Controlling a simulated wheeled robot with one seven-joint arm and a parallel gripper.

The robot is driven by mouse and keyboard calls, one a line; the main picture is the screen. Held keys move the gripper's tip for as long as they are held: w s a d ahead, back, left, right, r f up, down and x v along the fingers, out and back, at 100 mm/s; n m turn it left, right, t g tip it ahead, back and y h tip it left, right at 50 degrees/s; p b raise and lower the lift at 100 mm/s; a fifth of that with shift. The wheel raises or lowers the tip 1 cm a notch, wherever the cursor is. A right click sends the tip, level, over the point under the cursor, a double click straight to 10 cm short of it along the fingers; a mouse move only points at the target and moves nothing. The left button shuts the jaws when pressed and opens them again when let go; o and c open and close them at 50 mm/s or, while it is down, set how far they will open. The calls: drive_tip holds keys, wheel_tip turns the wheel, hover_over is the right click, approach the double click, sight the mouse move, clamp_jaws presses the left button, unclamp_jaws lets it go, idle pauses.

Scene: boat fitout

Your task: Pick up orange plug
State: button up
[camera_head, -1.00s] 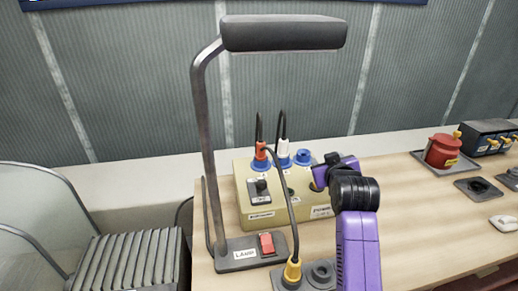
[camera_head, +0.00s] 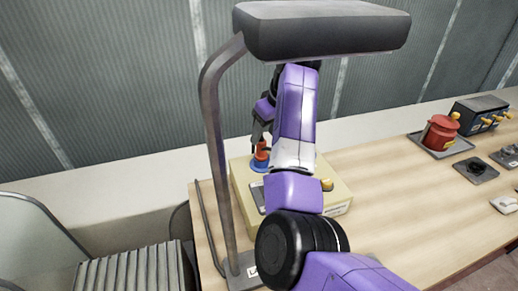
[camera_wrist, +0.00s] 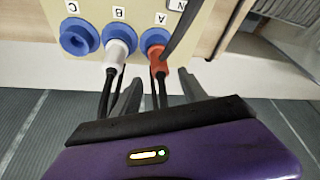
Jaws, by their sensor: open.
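The orange plug (camera_wrist: 158,57) stands in blue socket A on the cream power box (camera_wrist: 190,22), its dark cable trailing from it. It also shows in the head view (camera_head: 261,150), partly hidden by my arm. My gripper (camera_wrist: 158,92) is open, with one finger on each side of the orange plug's cable. The fingertips look just short of the plug's body; I cannot tell whether they touch it. In the head view my gripper (camera_head: 259,128) is directly above the plug.
A white plug (camera_wrist: 120,46) in socket B sits close beside the orange one, its cable near my finger. Blue socket C (camera_wrist: 76,37) is empty. The lamp (camera_head: 214,130) stands in front, its dark head (camera_head: 320,30) overhanging my arm. A red container (camera_head: 440,133) is far right.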

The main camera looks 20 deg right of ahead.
sight(263, 141)
drive_tip(key=shift+s+p+x, duration=0.15)
drive_tip(key=shift+p+x, duration=0.15)
drive_tip(key=shift+x, duration=1.05)
drive_tip(key=shift+s+p+x, duration=0.15)
drive_tip(key=shift+p+x, duration=0.1)
drive_tip(key=shift+x, duration=1.15)
drive_tip(key=shift+d, duration=0.1)
clamp_jaws()
